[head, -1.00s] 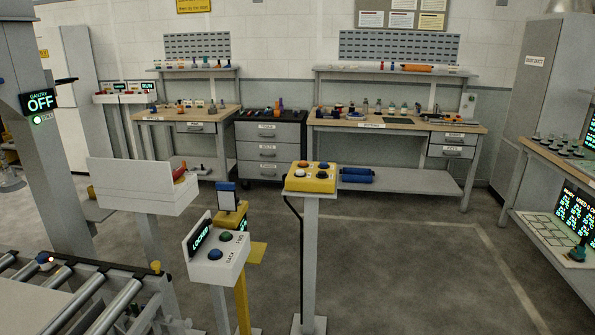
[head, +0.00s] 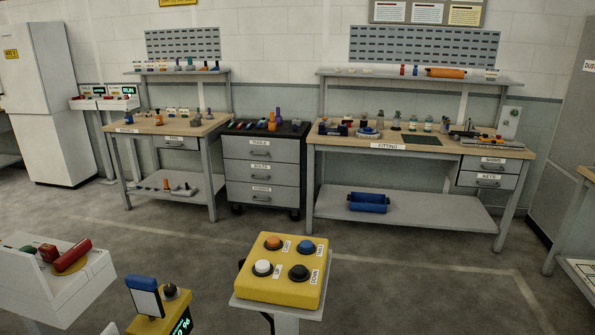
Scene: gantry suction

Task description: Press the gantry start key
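No key that I can read as the gantry start key shows. A yellow button box (head: 281,271) on a post stands at the lower middle. On its top are an orange button (head: 273,242), a blue button (head: 305,247), a white button (head: 262,268) and a black button (head: 299,272). A label by the black one seems to read DOWN; the others are too small to read. A white console (head: 78,290) at the lower left carries a green button (head: 27,252) and a red cylinder (head: 72,254). My gripper is not in view.
A yellow stand (head: 160,318) with a blue-framed plate (head: 144,297) and dark knob is between console and button box. Behind are a left workbench (head: 170,128), a drawer cabinet (head: 262,165) and a fitting bench (head: 388,148). Grey floor (head: 400,230) lies open between.

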